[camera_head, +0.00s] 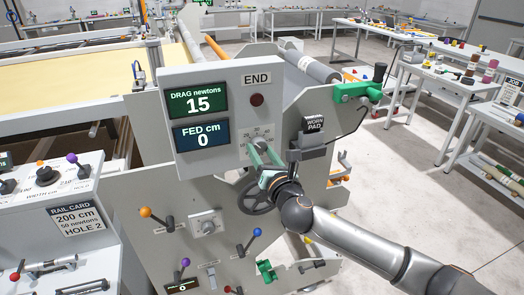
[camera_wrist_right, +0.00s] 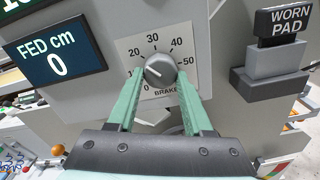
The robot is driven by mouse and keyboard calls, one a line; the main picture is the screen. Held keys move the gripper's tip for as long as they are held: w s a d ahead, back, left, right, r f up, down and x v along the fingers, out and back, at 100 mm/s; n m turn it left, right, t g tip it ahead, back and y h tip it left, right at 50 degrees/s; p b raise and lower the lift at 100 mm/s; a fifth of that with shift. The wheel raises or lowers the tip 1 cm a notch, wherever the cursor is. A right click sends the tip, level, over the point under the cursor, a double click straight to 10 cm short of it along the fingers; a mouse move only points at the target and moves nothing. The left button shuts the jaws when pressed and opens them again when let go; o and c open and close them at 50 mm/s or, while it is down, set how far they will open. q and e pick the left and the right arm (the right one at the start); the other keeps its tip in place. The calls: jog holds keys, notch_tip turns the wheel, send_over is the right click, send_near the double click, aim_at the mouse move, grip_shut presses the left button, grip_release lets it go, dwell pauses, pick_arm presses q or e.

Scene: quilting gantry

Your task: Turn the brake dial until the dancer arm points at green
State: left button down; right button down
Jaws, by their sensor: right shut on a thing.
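The brake dial (camera_wrist_right: 161,71) is a round grey knob on a pale scale plate marked from 0 to 50, in the right wrist view. Its light mark seems to point left, toward the low numbers; the exact value is unclear. My right gripper (camera_head: 261,153) has its green fingers on either side of the knob and is shut on it. In the head view the fingers and wrist partly hide the dial. The drag display (camera_head: 198,104) reads 15 newtons. I cannot make out the dancer arm or its green mark with certainty. My left gripper is not in view.
The display showing FED cm 0 (camera_head: 201,135) is left of the dial. A worn pad block (camera_head: 313,138) juts out to the right. A handwheel (camera_head: 256,201) and ball-topped levers sit below. A rail card (camera_head: 74,217) reads 200 cm, 50 newtons, hole 2.

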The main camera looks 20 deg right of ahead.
jog(key=shift+m, duration=0.5)
jog(key=shift+c, duration=1.5)
grip_release()
jog(key=s+b, duration=0.1)
jog(key=s, duration=1.1)
jog(key=shift+s+d, duration=0.2)
jog(key=shift+s, duration=0.1)
